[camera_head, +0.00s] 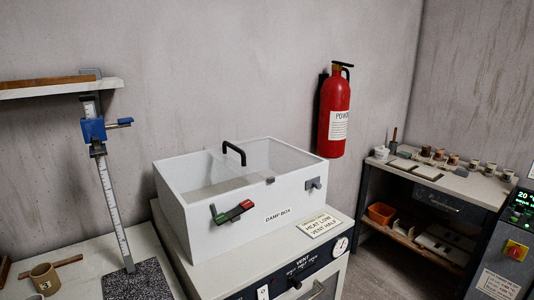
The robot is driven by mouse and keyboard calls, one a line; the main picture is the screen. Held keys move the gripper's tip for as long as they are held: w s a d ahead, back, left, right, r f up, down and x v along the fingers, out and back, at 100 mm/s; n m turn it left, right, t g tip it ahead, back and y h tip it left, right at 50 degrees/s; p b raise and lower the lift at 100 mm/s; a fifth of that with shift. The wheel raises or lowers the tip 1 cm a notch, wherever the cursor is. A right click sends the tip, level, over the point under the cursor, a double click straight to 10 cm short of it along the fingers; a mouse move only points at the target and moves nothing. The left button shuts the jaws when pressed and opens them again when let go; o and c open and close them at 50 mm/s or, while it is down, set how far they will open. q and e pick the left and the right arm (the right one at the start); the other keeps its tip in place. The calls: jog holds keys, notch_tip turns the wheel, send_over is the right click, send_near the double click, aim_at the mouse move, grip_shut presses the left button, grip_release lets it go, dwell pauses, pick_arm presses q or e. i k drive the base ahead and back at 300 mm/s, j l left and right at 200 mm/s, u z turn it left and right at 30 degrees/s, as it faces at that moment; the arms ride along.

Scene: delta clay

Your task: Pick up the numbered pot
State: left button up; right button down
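A small tan-brown pot (45,279) with a handle stands upright on the pale bench at the lower left. Neither of my grippers is in view.
A height gauge (113,205) on a dark speckled plate (132,281) stands right of the tan pot. The white damp box (240,188) sits on a cabinet. A fire extinguisher (336,100) hangs on the wall.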

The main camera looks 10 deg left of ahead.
aim_at(43, 276)
jog(key=u, duration=2.15)
